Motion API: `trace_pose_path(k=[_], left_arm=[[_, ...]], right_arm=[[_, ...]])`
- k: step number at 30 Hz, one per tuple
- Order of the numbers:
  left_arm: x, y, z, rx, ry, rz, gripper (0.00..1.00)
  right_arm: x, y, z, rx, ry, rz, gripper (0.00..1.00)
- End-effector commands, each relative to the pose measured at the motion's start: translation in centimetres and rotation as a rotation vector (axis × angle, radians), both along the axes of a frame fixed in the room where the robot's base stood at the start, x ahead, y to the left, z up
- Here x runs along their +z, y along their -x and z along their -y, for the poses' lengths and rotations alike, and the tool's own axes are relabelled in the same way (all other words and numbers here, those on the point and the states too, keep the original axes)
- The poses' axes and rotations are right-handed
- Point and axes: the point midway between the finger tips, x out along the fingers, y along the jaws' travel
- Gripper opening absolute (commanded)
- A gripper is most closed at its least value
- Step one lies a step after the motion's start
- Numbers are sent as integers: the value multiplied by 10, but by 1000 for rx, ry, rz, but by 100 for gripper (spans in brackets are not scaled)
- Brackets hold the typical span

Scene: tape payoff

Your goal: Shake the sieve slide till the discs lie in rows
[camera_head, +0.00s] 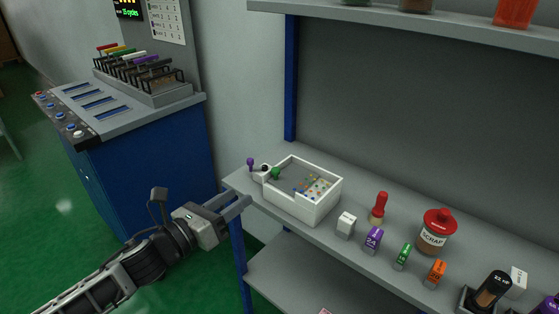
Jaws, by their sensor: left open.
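A white open-topped box (310,209) stands at the left end of the grey shelf. It looks like the sieve slide. Small coloured discs (314,188) lie inside, mostly toward its right side; their exact order is too small to tell. A green ball-like knob (275,173) shows at the box's left corner, with a purple knob (250,162) and a dark round part just left of it. My left gripper (243,203) is open and empty, in front of the shelf's left end, left of the box and apart from it. My right gripper is not in view.
Right of the box stand a white block (346,224), a red-handled stamp (379,208), small purple (373,240), green (403,256) and orange (435,273) bottles, and a red-lidded scrap jar (436,231). A blue cabinet (155,170) stands at left. Green floor lies between.

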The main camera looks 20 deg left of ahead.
Motion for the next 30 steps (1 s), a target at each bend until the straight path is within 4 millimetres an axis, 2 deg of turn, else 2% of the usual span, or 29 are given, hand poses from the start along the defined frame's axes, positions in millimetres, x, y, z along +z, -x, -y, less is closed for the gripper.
trace_pose_path(k=[4, 11, 17, 30], left_arm=[[2, 3, -2, 27, -213, 92, 41], [2, -4, 0, 38, -295, 128, 41], [4, -34, 14, 38, -291, 128, 41], [3, -117, 52, 35, -293, 126, 41]], right_arm=[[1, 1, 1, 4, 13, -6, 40], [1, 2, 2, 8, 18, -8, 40], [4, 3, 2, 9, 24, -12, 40], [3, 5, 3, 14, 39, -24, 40]])
